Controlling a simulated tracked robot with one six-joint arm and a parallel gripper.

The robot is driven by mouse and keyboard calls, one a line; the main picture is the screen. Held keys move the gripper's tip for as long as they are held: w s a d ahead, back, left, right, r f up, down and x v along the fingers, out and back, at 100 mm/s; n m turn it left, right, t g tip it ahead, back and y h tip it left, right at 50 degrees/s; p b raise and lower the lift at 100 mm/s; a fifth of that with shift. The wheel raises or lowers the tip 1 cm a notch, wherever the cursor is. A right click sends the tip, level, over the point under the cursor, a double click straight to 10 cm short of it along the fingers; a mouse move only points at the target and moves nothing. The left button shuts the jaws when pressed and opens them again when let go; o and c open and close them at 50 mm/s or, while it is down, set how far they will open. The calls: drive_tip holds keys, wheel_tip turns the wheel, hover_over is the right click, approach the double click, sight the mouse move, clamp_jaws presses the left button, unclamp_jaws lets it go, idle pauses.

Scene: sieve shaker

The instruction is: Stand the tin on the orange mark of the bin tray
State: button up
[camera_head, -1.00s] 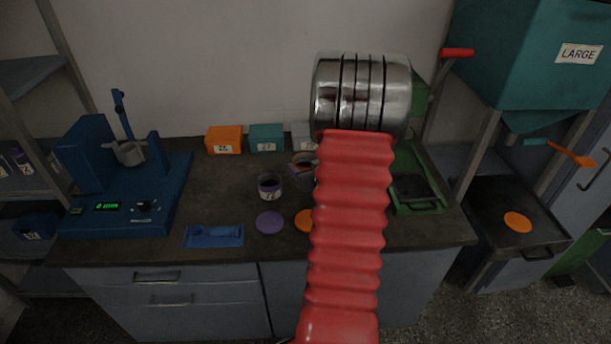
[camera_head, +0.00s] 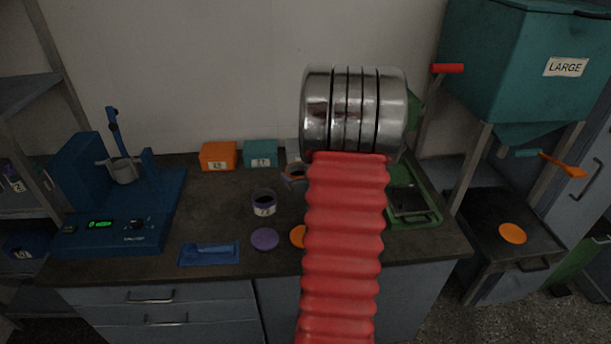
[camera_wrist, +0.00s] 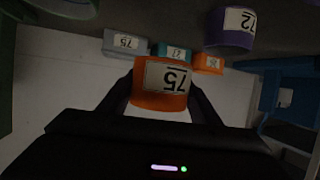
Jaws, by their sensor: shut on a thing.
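In the head view, a tin with an orange band (camera_head: 293,179) shows at the left edge of my red-sleeved arm, which hides the gripper and part of the tin. The bin tray (camera_head: 484,241) is the dark surface under the teal bin marked LARGE, at the right. Its round orange mark (camera_head: 512,233) is bare and clear of the gripper.
A purple tin (camera_head: 264,203) marked 72 stands on the bench (camera_head: 220,215). Purple (camera_head: 265,239) and orange (camera_head: 298,237) discs lie near its front. Small boxes line the wall. A blue machine (camera_head: 118,205) is at left. A red handle (camera_head: 447,68) and orange lever (camera_head: 563,165) stick out near the bin.

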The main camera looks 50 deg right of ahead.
drive_tip(key=w+a+r+n+t+y, duration=0.1)
drive_tip(key=w+a+n+y, duration=0.1)
drive_tip(key=w+a, duration=0.7)
drive_tip(key=w+a+r+n+t+y, duration=0.15)
drive_tip(key=w+a, duration=0.45)
drive_tip(key=a, duration=0.6)
drive_tip(key=w+a+r+n+y, duration=0.1)
drive_tip(key=w+a, duration=0.1)
drive_tip(key=a, duration=1.2)
drive_tip(key=w+a+n+y, duration=0.1)
drive_tip(key=a+y, duration=0.1)
drive_tip(key=a, duration=1.1)
drive_tip(key=shift+w+a+r+n, duration=0.35)
drive_tip(key=shift+w+r, duration=0.05)
drive_tip(key=shift+g+y, duration=0.25)
